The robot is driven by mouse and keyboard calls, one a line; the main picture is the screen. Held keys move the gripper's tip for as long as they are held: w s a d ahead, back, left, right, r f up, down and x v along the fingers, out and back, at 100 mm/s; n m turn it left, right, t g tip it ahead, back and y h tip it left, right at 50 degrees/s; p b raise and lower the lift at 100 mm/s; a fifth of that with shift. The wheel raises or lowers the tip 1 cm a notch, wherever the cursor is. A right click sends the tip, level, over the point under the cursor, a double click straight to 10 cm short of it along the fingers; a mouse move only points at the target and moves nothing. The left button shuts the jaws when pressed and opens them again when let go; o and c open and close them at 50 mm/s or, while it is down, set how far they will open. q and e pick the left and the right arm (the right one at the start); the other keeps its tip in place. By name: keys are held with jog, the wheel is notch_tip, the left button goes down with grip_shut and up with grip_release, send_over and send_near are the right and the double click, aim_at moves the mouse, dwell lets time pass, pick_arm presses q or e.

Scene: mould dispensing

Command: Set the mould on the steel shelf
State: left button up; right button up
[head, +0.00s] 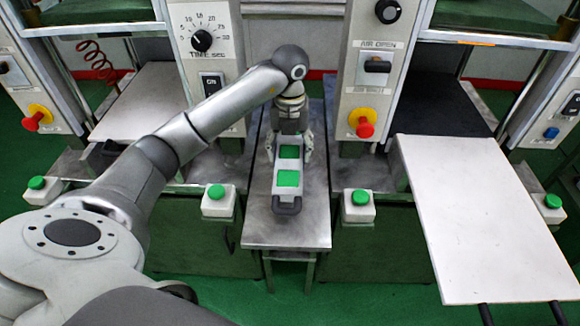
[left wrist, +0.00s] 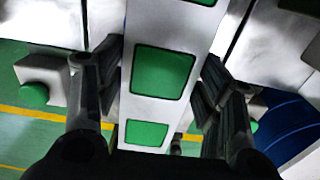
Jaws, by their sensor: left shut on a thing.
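The mould (head: 283,196) is a long light-grey block with green square inserts and a dark handle at its near end. It is over the middle of the steel shelf (head: 290,234), lengthwise along it; I cannot tell if it touches the shelf. My left gripper (head: 289,152) is shut on the far part of the mould, with one finger on each side. In the left wrist view the mould (left wrist: 118,137) runs between the two dark fingers of the gripper (left wrist: 160,95). My right gripper is not in view.
Press control panels (head: 205,45) and (head: 375,60) flank the shelf at the back. Green push buttons (head: 217,192) and (head: 360,198) stand on white boxes on either side. A white plate (head: 490,215) sticks out at the right. The shelf's front part is bare.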

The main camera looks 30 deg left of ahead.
pick_arm(q)
notch_tip(320, 180, down, 2)
jog(key=shift+f, duration=0.35)
notch_tip(320, 180, down, 3)
jog(key=shift+f+p, duration=0.15)
jog(key=shift+p, duration=0.15)
jog(key=shift+f, duration=0.3)
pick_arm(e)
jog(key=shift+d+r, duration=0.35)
pick_arm(q)
jog(key=shift+f, duration=0.15)
jog(key=o, duration=1.6)
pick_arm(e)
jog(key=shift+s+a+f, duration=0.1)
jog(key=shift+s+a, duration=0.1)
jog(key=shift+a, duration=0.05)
pick_arm(q)
jog(key=shift+o, duration=0.2)
